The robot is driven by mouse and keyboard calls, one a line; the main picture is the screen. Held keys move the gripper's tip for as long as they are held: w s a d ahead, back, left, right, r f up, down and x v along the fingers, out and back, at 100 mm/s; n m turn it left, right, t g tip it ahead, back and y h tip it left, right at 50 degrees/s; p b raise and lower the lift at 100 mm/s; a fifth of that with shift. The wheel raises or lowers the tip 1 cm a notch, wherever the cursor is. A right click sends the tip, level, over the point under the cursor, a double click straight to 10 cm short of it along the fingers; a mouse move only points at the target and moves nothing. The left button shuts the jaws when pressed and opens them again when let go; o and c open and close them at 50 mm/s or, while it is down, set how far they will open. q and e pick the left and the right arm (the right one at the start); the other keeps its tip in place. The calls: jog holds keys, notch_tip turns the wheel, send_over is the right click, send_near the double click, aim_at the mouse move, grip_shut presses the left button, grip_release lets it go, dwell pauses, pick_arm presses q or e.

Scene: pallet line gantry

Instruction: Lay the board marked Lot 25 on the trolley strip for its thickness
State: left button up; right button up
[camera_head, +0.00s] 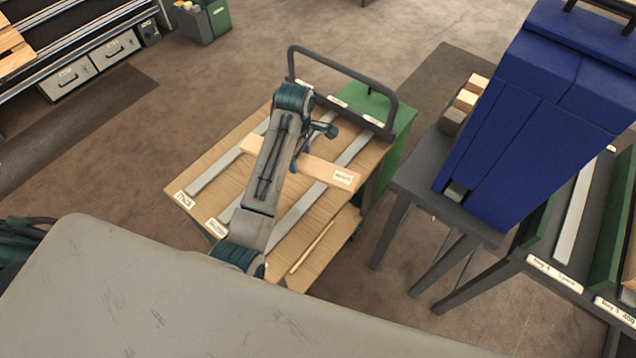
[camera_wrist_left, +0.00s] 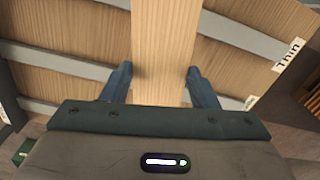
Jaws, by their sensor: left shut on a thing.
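A pale wooden board (camera_head: 325,172) is over the trolley, lying crosswise to its grey strips. A small white label sits at its right end; I cannot read it clearly. My left gripper (camera_head: 302,158) is shut on this board near its middle, partly hidden by my arm. In the left wrist view the board (camera_wrist_left: 165,45) runs between the two fingers of the gripper (camera_wrist_left: 160,82). I cannot tell whether the board touches the strips. The trolley top (camera_head: 215,165) has a "Thin" strip (camera_head: 215,174) at the left and further strips to the right. My right gripper is not in view.
The trolley's dark handle (camera_head: 343,66) rises at its far end. A green cabinet (camera_head: 398,115) stands behind it. Labelled bays (camera_head: 560,275) lie at lower right.

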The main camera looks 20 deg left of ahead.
aim_at(319, 165)
pick_arm(q)
jog(key=n, duration=0.1)
jog(key=d+n, duration=0.1)
jog(key=n, duration=0.2)
jog(key=shift+d+r+n+p, duration=0.3)
jog(key=shift+d+p, duration=0.1)
jog(key=n, duration=0.2)
jog(key=d+n+p, duration=0.1)
jog(key=n, duration=0.1)
jog(key=shift+w+d+r, duration=0.1)
jog(key=shift+d+r, duration=0.05)
jog(key=shift+d, duration=0.05)
jog(key=n, duration=0.2)
jog(key=d+n, duration=0.1)
jog(key=n, duration=0.1)
jog(key=d+n+p, duration=0.1)
jog(key=n, duration=0.1)
jog(key=shift+d+r, duration=0.1)
jog(key=shift+r, duration=0.15)
jog(key=shift+f+n, duration=0.1)
jog(key=shift+n, duration=0.3)
notch_tip(319, 165, down, 5)
jog(key=shift+f+p, duration=0.1)
jog(key=shift+p, duration=0.7)
notch_tip(319, 165, down, 4)
jog(key=shift+r+p, duration=0.1)
jog(key=shift+p, duration=0.4)
jog(key=shift+f, duration=0.45)
jog(key=shift+f, duration=0.1)
